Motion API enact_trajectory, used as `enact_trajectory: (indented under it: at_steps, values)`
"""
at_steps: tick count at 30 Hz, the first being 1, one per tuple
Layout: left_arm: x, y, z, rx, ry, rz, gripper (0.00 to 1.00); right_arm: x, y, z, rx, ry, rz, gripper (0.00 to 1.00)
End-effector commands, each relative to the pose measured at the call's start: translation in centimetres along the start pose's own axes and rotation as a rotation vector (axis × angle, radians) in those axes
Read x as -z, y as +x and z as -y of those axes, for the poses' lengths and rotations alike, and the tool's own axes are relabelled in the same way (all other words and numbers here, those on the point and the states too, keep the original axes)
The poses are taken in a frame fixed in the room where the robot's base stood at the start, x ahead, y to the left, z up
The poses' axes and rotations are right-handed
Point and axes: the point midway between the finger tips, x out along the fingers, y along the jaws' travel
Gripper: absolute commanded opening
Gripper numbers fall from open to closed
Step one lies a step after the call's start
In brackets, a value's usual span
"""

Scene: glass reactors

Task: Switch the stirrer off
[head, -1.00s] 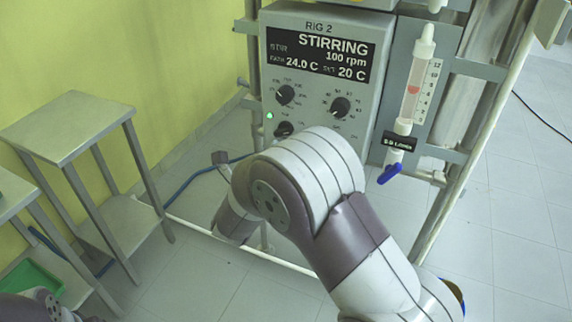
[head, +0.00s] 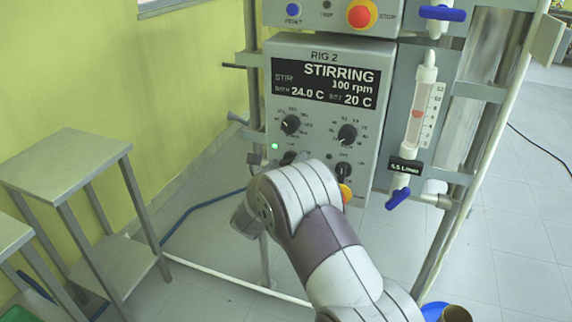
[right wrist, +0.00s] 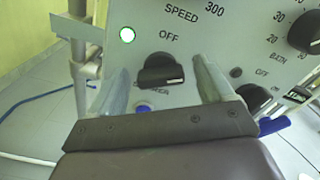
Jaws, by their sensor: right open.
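The RIG 2 control box (head: 330,65) reads STIRRING, 100 rpm, 24.0 C and set 20 C. Its green lamp (head: 274,146) is lit, and it also shows in the right wrist view (right wrist: 127,35). The black stirrer knob (right wrist: 160,72) sits under the word OFF; its white mark is at the right end. The knob shows only partly in the head view (head: 288,158), above my arm. My right gripper (right wrist: 158,78) is open, with one finger on each side of the knob, and I cannot tell whether they touch it. My left gripper is out of view.
Other knobs (head: 347,134) sit on the same box, with a red stop button (head: 362,13) above. A flow tube (head: 421,100) with a blue valve (head: 398,198) stands to the right. Metal side tables (head: 70,165) are at left.

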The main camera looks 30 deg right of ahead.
Motion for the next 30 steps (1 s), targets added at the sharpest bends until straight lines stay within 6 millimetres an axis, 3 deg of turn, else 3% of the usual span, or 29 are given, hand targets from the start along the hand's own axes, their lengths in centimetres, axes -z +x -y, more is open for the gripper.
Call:
enact_trajectory:
  at_steps: [2, 7, 8, 20, 30]
  values:
    - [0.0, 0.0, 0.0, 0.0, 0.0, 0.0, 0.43, 0.0, 0.0, 0.0, 0.0, 0.0, 0.0, 0.81]
    - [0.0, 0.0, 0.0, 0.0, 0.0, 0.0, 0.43, 0.0, 0.0, 0.0, 0.0, 0.0, 0.0, 0.29]
    - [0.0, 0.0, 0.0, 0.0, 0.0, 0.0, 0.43, 0.0, -0.1, 0.0, 0.0, 0.0, 0.0, 0.25]
    - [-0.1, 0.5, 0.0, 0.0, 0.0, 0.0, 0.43, 0.1, -0.1, -0.1, 0.0, -0.068, 0.0, 0.25]
    - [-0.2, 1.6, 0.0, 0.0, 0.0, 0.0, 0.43, 0.2, -0.1, -0.2, -0.001, -0.337, -0.001, 0.25]
